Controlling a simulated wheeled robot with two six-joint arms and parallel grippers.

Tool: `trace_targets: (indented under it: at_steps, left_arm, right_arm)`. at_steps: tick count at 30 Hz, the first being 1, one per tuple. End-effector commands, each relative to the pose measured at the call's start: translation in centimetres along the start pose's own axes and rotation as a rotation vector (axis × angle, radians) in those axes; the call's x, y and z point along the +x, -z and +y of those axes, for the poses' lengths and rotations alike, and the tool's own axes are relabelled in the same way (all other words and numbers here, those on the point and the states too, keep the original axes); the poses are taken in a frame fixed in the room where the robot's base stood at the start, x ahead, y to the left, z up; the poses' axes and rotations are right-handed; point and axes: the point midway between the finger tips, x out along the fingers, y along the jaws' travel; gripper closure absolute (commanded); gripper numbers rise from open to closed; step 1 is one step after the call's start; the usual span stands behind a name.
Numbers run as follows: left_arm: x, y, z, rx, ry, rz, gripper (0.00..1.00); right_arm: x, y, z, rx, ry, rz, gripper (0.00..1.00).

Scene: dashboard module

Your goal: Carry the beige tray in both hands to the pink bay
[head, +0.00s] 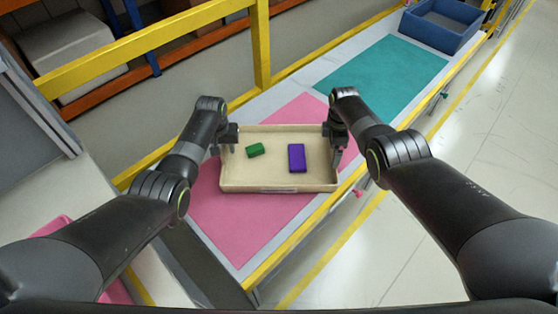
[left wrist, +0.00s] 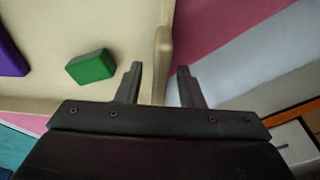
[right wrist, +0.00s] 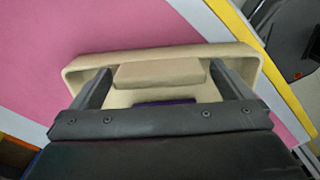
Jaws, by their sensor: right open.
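The beige tray (head: 255,187) rests on the pink bay (head: 235,225) with a green block (head: 255,150) and a purple block (head: 297,158) inside. My left gripper (head: 227,148) is at the tray's left wall. In the left wrist view its fingers (left wrist: 159,85) are open, one on each side of the wall, with gaps beside it. My right gripper (head: 337,152) is at the tray's right wall. In the right wrist view its fingers (right wrist: 160,88) are wide apart over the tray's beige edge (right wrist: 160,55); the tips' exact contact is hidden.
A teal bay (head: 380,75) lies further along the bench, with a blue bin (head: 440,27) at its far end. A yellow rail (head: 262,45) with a post runs along the back left.

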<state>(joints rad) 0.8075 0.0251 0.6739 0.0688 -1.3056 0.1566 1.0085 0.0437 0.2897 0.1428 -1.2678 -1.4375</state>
Motion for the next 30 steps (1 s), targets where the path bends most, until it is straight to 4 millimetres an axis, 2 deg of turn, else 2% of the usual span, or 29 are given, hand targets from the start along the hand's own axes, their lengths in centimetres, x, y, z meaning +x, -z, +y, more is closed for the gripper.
trace_targets:
  at_steps: [8,24,30]
  left_arm:
    - [-2.2,0.0,0.0,0.000,-0.001,0.003,0.66]
    - [-10.3,0.1,-0.1,-0.001,0.001,0.003,0.66]
    - [-11.7,0.0,0.0,0.000,0.001,0.002,0.66]
  right_arm:
    - [0.0,0.1,0.0,0.000,-0.001,0.001,0.00]
    - [0.0,0.0,0.0,0.000,-0.001,0.001,0.00]
    - [0.0,0.1,0.0,0.000,-0.001,0.001,0.00]
